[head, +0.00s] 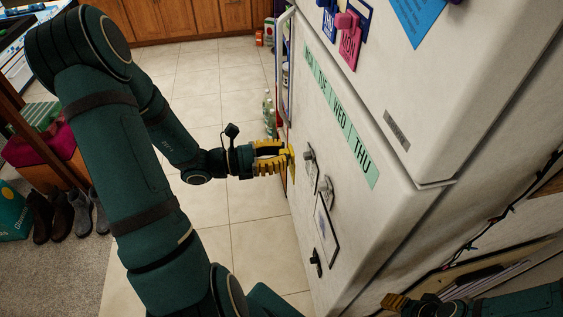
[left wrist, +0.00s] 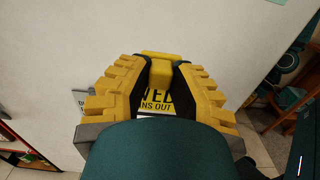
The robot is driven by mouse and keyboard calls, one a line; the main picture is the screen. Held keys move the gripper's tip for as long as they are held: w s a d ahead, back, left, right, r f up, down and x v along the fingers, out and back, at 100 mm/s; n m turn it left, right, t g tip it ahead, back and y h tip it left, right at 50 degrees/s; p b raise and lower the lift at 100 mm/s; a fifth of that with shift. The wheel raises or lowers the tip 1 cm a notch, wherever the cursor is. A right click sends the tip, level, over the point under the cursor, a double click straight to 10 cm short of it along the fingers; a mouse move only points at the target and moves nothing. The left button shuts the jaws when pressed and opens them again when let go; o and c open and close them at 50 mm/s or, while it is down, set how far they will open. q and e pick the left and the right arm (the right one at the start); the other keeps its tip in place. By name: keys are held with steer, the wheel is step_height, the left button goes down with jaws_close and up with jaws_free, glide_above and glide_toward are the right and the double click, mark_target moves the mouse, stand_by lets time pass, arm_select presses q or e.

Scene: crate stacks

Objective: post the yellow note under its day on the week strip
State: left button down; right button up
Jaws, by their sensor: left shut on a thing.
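The white fridge (head: 375,235) fills the right side. Papers with dark magnets (head: 326,230) hang on its lower door, below the strip and near my left gripper. Blue and pink items (head: 349,40) are on the upper door. Tiled floor (head: 225,100) is open to the left.

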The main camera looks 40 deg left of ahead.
mark_target(292, 150)
arm_select(q)
steer(key=shift+w+a+r, duration=0.1)
steer(key=shift+w+r, duration=0.1)
steer(key=shift+r, duration=0.1)
steer(key=shift+b+x, duration=0.85)
steer(key=shift+x, duration=3.75)
steer(key=shift+w, duration=0.2)
steer(key=c, duration=1.7)
jaws_free()
steer(key=shift+d, duration=0.25)
steer(key=o, duration=0.9)
steer(key=shift+w, duration=0.1)
